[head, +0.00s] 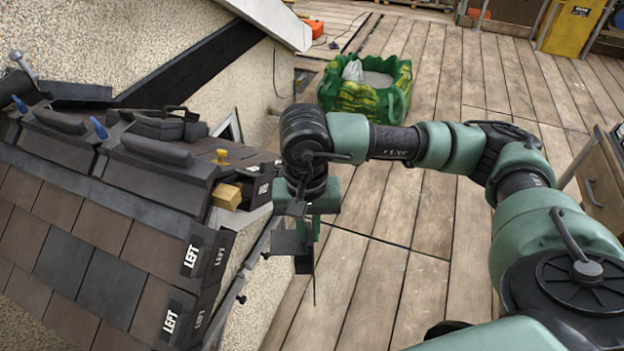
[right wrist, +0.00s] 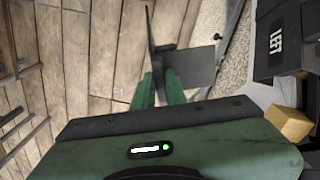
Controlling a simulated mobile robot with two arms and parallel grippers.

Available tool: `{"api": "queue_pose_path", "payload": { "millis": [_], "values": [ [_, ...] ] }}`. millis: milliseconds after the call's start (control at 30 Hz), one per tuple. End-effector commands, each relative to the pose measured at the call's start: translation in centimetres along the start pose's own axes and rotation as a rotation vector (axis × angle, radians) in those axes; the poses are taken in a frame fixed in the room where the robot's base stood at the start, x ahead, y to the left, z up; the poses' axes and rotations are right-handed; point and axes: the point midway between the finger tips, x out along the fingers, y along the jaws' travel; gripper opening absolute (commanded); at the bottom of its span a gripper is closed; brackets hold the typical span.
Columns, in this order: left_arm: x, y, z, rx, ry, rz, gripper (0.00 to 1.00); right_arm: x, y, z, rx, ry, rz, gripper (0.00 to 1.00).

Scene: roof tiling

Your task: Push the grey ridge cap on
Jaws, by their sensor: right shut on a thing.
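My right gripper (head: 308,222) is shut on a dark grey angled piece (head: 290,243), which looks like the grey ridge cap. In the right wrist view its green fingers (right wrist: 162,88) grip the piece; one plate (right wrist: 190,67) shows flat and another almost edge-on. The held piece hangs in the air to the right of the roof's ridge end, apart from it. Dark ridge caps (head: 152,170) lie along the ridge at the left. The ridge end shows a wooden block (head: 227,195), also seen in the right wrist view (right wrist: 289,124). My left gripper is not in view.
Dark verge tiles (head: 190,258) marked LEFT edge the brown tiled roof (head: 100,235). A green bag (head: 368,88) stands on the plank floor (head: 400,270), which is mostly clear.

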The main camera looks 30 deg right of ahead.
Motion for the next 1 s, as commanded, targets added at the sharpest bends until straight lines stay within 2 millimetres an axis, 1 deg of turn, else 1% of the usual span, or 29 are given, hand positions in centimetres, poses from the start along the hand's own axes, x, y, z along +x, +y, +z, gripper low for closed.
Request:
{"api": "queue_pose_path", "payload": {
  "millis": [33,100,200,333,400,567,1000],
  "values": [
    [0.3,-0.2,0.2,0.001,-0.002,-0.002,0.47,-2.1,-0.1,-1.0,0.069,0.012,-0.006,0.0],
    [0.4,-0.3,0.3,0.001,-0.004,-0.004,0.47,-4.4,-0.1,-1.5,0.161,0.008,-0.007,0.0],
    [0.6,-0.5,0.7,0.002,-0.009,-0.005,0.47,-7.2,0.0,-2.0,0.269,0.004,-0.011,0.0],
    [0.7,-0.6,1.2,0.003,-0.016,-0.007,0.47,-9.5,0.2,-2.2,0.359,-0.003,-0.015,0.0],
    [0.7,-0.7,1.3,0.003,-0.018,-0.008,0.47,-10.2,0.3,-2.1,0.384,-0.006,-0.015,0.0],
    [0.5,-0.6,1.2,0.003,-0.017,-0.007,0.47,-10.6,0.0,-2.3,0.401,-0.009,-0.016,0.0],
    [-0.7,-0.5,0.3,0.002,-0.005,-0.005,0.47,-10.7,-3.1,-3.5,0.398,-0.009,-0.017,0.0]
  ]
}}
